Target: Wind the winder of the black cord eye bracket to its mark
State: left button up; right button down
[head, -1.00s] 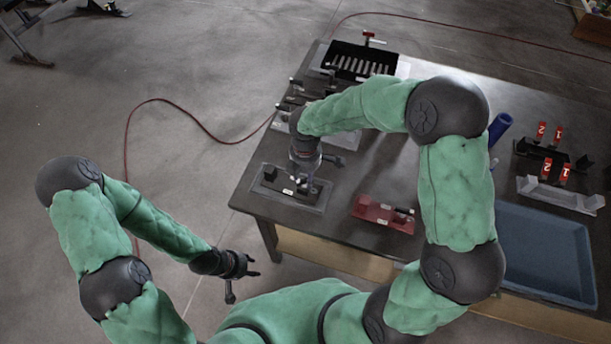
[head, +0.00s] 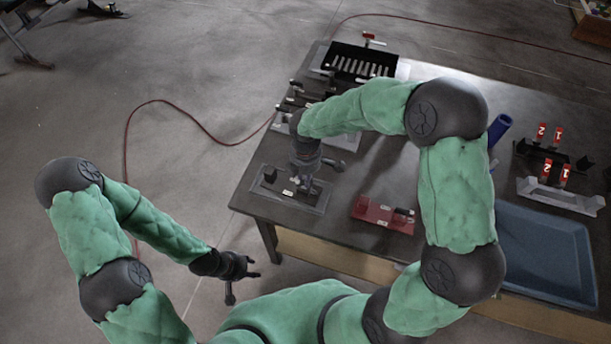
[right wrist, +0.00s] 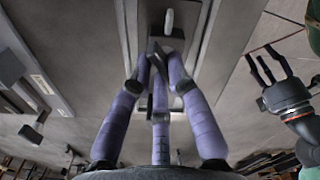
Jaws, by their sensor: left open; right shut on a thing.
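The black bracket (head: 271,182) sits on a grey plate (head: 318,207) at the table's near left corner. My right gripper (head: 304,186) reaches down over its right part and hides much of it, including any mark. In the right wrist view the fingers (right wrist: 160,82) close around a small dark part, seemingly the winder (right wrist: 157,48). A pale rounded piece (right wrist: 168,21) shows beyond the fingertips. My left gripper (head: 253,267) is open and empty, off the table's front left edge; it also shows in the right wrist view (right wrist: 272,72).
A red bracket (head: 382,214) lies to the right on the table. A slotted black box (head: 336,49) and other fixtures stand behind. A blue tray (head: 545,207), a blue cylinder (head: 499,127) and red numbered tags (head: 565,172) are farther right.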

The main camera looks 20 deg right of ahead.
jog(key=m, duration=0.3)
jog(key=shift+s+m, duration=0.1)
jog(key=shift+m, duration=0.3)
jog(key=shift+s+m+b, duration=0.1)
jog(key=shift+m+b, duration=0.25)
jog(key=shift+m, duration=1.35)
jog(key=c, duration=1.2)
grip_release()
notch_tip(320, 180, up, 12)
jog(key=shift+r, duration=0.1)
